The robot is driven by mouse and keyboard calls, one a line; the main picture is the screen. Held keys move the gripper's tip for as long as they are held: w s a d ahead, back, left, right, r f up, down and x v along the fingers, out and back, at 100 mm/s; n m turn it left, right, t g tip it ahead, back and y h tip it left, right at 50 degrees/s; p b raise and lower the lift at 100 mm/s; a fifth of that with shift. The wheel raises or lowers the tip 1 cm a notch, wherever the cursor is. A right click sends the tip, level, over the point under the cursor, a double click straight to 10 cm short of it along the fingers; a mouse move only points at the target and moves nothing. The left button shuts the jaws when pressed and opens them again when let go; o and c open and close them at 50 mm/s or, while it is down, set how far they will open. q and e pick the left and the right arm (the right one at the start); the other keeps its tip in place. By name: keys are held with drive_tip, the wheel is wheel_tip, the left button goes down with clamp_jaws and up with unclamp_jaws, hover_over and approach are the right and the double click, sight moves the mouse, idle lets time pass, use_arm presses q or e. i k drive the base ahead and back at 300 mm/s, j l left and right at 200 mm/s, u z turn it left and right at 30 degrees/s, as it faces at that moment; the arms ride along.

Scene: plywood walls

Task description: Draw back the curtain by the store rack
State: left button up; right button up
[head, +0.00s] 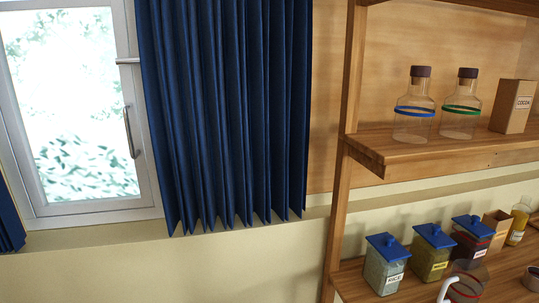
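A dark blue pleated curtain (228,110) hangs in the head view between the window and the store rack. Its left edge overlaps the window frame's right side, and its lower hem hangs free just below the sill. The wooden store rack (342,165) stands to the right of the curtain, with a strip of plywood wall between them. A second piece of blue curtain (10,225) shows at the far left edge. Neither of my grippers is in view.
The window (75,100) has a dark handle (130,132) and a short rod (128,61) by the curtain. The rack holds two corked bottles (415,105) (461,105), a cocoa box (512,106) and blue-lidded jars (385,265). The wall below the curtain is clear.

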sight(148, 17)
drive_tip(key=u, duration=1.5)
drive_tip(key=i+j, duration=0.1)
drive_tip(key=j, duration=0.2)
drive_tip(key=i+j, duration=0.15)
drive_tip(key=j, duration=0.15)
drive_tip(key=i+j+z, duration=0.1)
drive_tip(key=j+z, duration=0.15)
drive_tip(key=z, duration=0.15)
drive_tip(key=j+z, duration=0.2)
drive_tip(key=z, duration=0.2)
drive_tip(key=j+z, duration=0.4)
drive_tip(key=l+z, duration=0.1)
drive_tip(key=z, duration=0.25)
